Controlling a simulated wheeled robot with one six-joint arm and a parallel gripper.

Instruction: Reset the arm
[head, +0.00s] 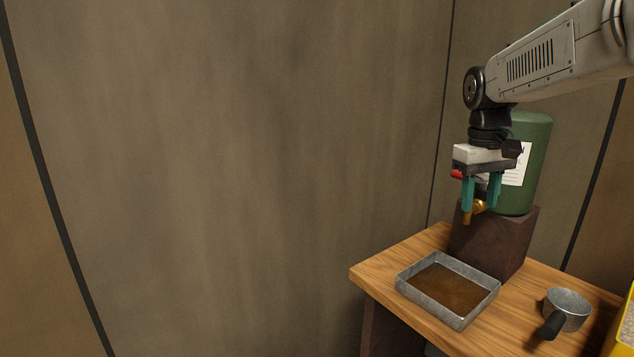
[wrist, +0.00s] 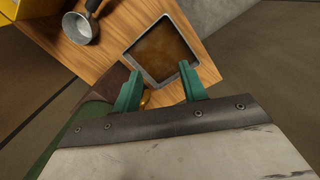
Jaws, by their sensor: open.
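My gripper (head: 481,194) has teal fingers and points down in front of the green canister (head: 533,165). It is open, and nothing shows held between the fingers. In the wrist view my gripper (wrist: 160,85) reaches toward the metal tray (wrist: 139,61). The canister stands on a dark brown block (head: 497,245) and has a brass tap (head: 474,211) low on its front. The tap is just below and behind the fingers in the head view; I cannot tell whether they touch. A small red part (head: 457,174) shows beside the gripper.
The tray (head: 402,284) with brown liquid lies on the wooden table (head: 378,270) below the gripper. A metal cup with a black handle (head: 568,308) stands to its right. A yellow-edged container (head: 625,325) is at the right edge. Panelled walls stand behind; the space left of the table is clear.

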